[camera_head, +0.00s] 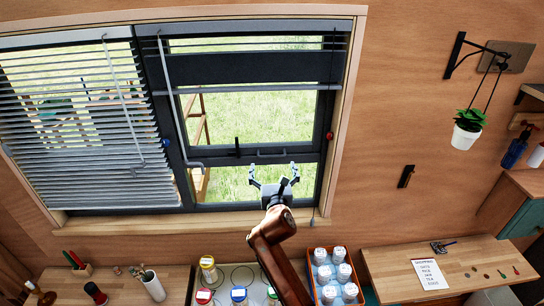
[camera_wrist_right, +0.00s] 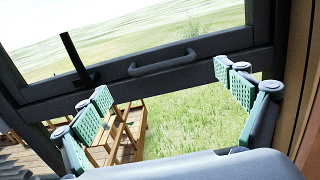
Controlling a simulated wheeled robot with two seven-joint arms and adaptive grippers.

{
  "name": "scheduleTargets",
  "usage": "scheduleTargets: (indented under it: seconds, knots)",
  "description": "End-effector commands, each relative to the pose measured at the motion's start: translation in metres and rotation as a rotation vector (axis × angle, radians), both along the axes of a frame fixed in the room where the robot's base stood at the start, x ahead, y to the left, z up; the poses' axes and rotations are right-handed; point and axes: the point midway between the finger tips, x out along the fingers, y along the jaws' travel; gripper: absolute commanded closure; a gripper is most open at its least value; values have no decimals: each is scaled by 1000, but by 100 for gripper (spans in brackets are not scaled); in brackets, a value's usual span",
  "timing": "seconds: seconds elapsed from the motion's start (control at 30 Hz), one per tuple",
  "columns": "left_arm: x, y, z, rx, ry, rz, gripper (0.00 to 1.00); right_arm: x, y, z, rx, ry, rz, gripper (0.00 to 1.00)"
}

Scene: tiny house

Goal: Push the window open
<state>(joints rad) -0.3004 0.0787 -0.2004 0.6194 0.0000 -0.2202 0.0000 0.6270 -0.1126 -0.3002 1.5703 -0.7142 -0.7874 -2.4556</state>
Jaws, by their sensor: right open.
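The window has a dark frame, and its right-hand sash (camera_head: 324,120) has a bottom rail with a grey bar handle (camera_head: 272,155). Grass shows through the pane and also below the rail, more vividly there; I cannot tell how far the sash stands out. My right gripper (camera_head: 274,172) is open and empty, just below the handle in the head view. In the right wrist view its two green-padded fingers (camera_wrist_right: 165,98) are spread apart below the handle (camera_wrist_right: 163,63), with nothing between them. Contact with the rail cannot be told. My left gripper is not in view.
Lowered blinds (camera_head: 75,130) cover the left window half. Below are a counter with several jars (camera_head: 208,268), an orange crate (camera_head: 313,285) of bottles and a wooden desk (camera_head: 390,275). A hanging plant (camera_head: 467,130) is at right. The wall right of the window is mostly clear.

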Motion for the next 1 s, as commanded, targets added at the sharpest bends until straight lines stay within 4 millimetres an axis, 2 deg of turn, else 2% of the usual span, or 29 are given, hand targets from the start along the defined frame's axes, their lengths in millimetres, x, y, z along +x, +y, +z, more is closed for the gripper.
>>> scheduleTargets:
  seconds: [0.2, 0.43, 0.83, 1.0]
  knots:
    - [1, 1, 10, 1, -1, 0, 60, 34, -1, 1, 3, 3, -1, 8]
    - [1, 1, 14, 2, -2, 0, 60, 59, -1, 0, 5, 3, -1, 8]
    - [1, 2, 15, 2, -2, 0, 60, 66, -1, -1, 7, 3, 0, 8]
    - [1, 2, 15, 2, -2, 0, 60, 66, -1, -1, 7, 3, 0, 19]
